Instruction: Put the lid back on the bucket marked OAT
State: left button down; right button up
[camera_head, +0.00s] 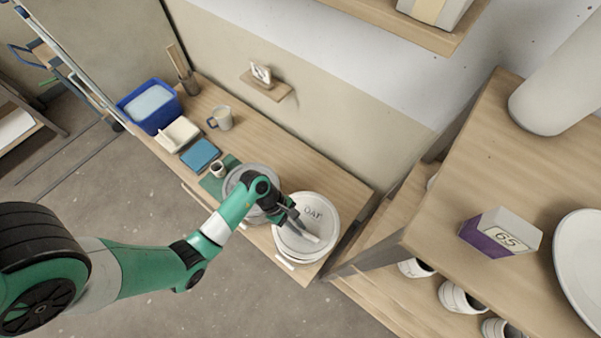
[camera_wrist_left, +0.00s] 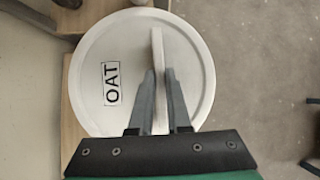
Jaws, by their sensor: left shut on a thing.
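The round white lid marked OAT (camera_head: 318,210) is at the right end of the wooden bench, at the top of a white bucket whose side is mostly hidden. My left gripper (camera_head: 298,226) is over the lid, its fingers shut on the lid's raised bar handle. In the left wrist view the lid (camera_wrist_left: 97,55) fills the middle, and the gripper (camera_wrist_left: 160,75) has one finger on each side of the pale bar (camera_wrist_left: 157,45). I cannot tell whether the lid is seated on the rim or slightly above it. My right gripper is not in view.
A grey-lidded bucket (camera_head: 232,182) stands left of the OAT bucket, partly behind my arm. Shelving stands at the right.

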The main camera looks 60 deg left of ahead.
pick_arm(q)
jog(key=shift+s+f, duration=0.25)
jog(key=shift+s, duration=0.05)
notch_tip(320, 180, down, 4)
jog(key=b, duration=0.5)
jog(key=shift+f, duration=0.25)
jog(key=shift+f+b, duration=0.6)
jog(key=shift+f, duration=0.1)
jog(key=shift+f, duration=0.65)
dwell(0.6)
jog(key=shift+f, duration=0.15)
dwell(0.8)
